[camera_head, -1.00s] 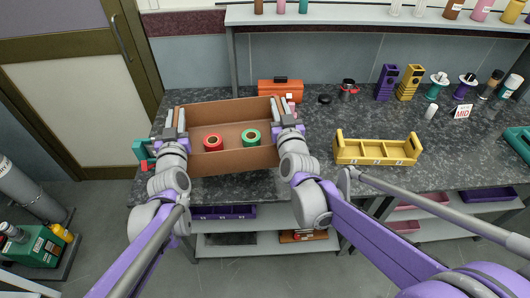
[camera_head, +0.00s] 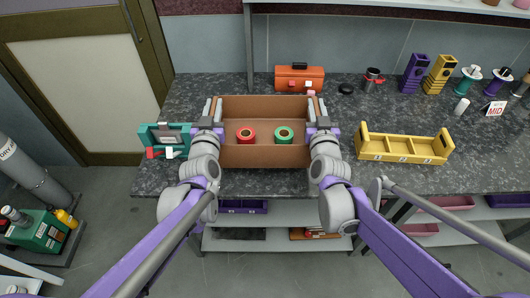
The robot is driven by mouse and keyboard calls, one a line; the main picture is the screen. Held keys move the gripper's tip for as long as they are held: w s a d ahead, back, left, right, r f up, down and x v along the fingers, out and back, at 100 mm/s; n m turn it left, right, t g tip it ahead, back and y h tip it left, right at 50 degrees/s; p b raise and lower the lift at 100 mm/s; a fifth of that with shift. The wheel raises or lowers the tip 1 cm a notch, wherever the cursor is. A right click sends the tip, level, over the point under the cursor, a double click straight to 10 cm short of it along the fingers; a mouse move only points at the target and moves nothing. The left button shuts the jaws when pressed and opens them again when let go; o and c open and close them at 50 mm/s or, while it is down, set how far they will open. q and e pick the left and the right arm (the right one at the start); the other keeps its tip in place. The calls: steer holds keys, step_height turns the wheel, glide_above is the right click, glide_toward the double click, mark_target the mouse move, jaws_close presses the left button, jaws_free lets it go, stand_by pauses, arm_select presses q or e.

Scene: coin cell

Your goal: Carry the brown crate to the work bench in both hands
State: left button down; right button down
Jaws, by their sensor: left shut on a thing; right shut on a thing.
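The brown crate (camera_head: 264,103) is on or just above the dark speckled work bench (camera_head: 400,180); I cannot tell whether it touches. It looks level. A red roll (camera_head: 245,135) and a green roll (camera_head: 284,134) are inside it. My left gripper (camera_head: 212,112) is shut on the crate's left wall. My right gripper (camera_head: 317,110) is shut on its right wall. The fingers and wrists hide parts of both side walls.
A teal device (camera_head: 164,137) stands close left of the crate, an orange toolbox (camera_head: 299,79) behind it, and a yellow tray (camera_head: 404,147) to the right. Purple and yellow racks (camera_head: 413,73) stand at the back right. Bench is bare in front of the yellow tray.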

arm_select(q)
steer(key=shift+f, duration=0.15)
arm_select(e)
steer(key=shift+f, duration=0.15)
